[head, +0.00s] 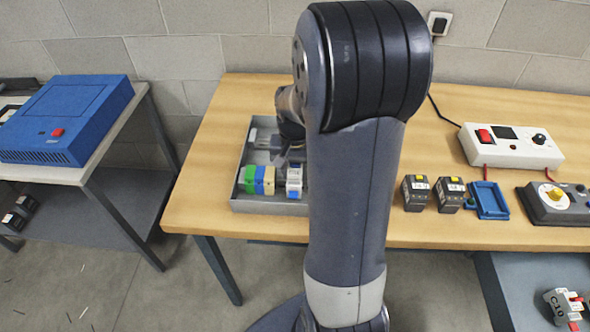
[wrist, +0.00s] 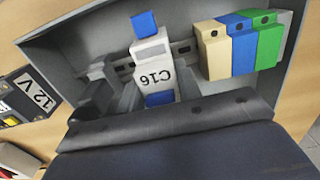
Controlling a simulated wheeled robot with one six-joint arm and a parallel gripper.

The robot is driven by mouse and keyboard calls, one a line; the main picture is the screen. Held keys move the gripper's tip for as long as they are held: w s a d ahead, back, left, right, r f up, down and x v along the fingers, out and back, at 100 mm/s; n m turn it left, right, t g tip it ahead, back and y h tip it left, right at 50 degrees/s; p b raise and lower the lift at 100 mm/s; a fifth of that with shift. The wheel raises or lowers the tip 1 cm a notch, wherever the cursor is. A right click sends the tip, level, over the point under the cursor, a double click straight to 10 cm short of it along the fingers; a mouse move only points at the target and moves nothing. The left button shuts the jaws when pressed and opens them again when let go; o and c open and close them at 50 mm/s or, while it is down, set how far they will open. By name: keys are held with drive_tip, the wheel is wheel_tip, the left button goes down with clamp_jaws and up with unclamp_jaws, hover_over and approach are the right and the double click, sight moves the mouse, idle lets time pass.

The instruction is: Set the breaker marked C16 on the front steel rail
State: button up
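The C16 breaker (wrist: 152,76), white with blue parts, is at the front steel rail (wrist: 182,47) in the wrist view, its marking upside down. It also shows in the head view (head: 294,183), right of the terminals. Whether it is clipped on or only held at the rail, I cannot tell. My gripper (head: 291,150) is right behind it, over the tray, partly hidden by my arm. Its fingertips are not clear, so I cannot tell whether they grip the breaker.
Green, blue and beige terminals (head: 258,180) sit on the front rail in the grey tray (head: 262,207). Two dark blocks (head: 416,193), a blue holder (head: 488,200) and a white power unit (head: 512,147) stand right. A C10 breaker (head: 563,305) is lower right.

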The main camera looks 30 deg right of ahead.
drive_tip(key=o, duration=0.5)
drive_tip(key=shift+o, duration=0.2)
wheel_tip(320, 180, up, 11)
drive_tip(key=shift+f, duration=0.1)
idle(0.4)
wheel_tip(320, 180, down, 11)
drive_tip(key=shift+r, duration=0.1)
drive_tip(key=shift+r+p, duration=0.3)
drive_tip(key=shift+r, duration=0.1)
drive_tip(key=shift+f+b, duration=0.25)
drive_tip(key=shift+b, duration=0.1)
